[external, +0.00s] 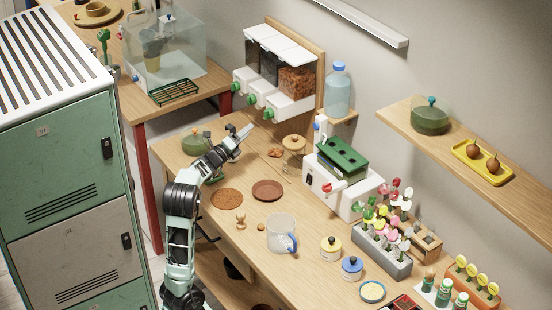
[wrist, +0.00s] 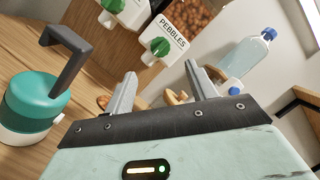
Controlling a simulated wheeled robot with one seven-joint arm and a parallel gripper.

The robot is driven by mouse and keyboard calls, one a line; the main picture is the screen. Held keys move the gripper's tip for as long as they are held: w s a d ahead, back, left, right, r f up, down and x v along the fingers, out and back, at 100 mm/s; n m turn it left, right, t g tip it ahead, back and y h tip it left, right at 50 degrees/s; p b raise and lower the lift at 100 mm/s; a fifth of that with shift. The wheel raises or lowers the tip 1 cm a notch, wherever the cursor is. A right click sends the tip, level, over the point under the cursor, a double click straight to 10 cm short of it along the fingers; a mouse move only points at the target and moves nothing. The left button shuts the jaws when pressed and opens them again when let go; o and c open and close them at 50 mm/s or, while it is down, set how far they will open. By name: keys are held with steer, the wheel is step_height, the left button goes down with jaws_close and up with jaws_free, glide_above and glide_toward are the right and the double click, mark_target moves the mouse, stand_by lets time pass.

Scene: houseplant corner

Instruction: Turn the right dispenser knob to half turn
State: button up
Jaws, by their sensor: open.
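The dispenser rack (external: 280,62) has three clear bins with white fronts, each with a green knob, against the back wall. The right bin holds brown pebbles. Its green knob (external: 268,113) is lowest and nearest my arm. In the wrist view this knob (wrist: 160,46) sits on a white front labelled PEBBLES. A neighbouring green knob (wrist: 113,6) shows to its left. My gripper (external: 245,131) is open and empty above the table, in front of and below the right knob, apart from it. In the wrist view the knob lies beyond and between my fingertips (wrist: 160,72).
A teal pot with a dark handle (wrist: 32,105) stands left of my gripper. A water bottle (external: 338,90) stands right of the dispensers. A wooden-topped jar (external: 293,150), a brown saucer (external: 267,190) and a glass jug (external: 281,234) stand on the table.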

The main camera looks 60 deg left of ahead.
steer(key=v, duration=0.7)
steer(key=shift+s, duration=0.3)
steer(key=shift+d+f, duration=0.1)
steer(key=shift+f, duration=0.05)
steer(key=s+a+n+g+y+p, duration=0.35)
steer(key=s+n+g+p, duration=0.35)
steer(key=n+g+p, duration=0.85)
steer(key=s+d+n+g+h+p, duration=0.4)
steer(key=s+d+n+h+p, duration=0.2)
steer(key=s+d+n+p, duration=0.8)
steer(key=d+p, duration=0.1)
steer(key=p, duration=0.2)
steer(key=shift+s+r+h+p, duration=0.25)
steer(key=shift+s+h+p, duration=0.1)
steer(key=shift+s+p, duration=0.05)
steer(key=shift+g, duration=0.25)
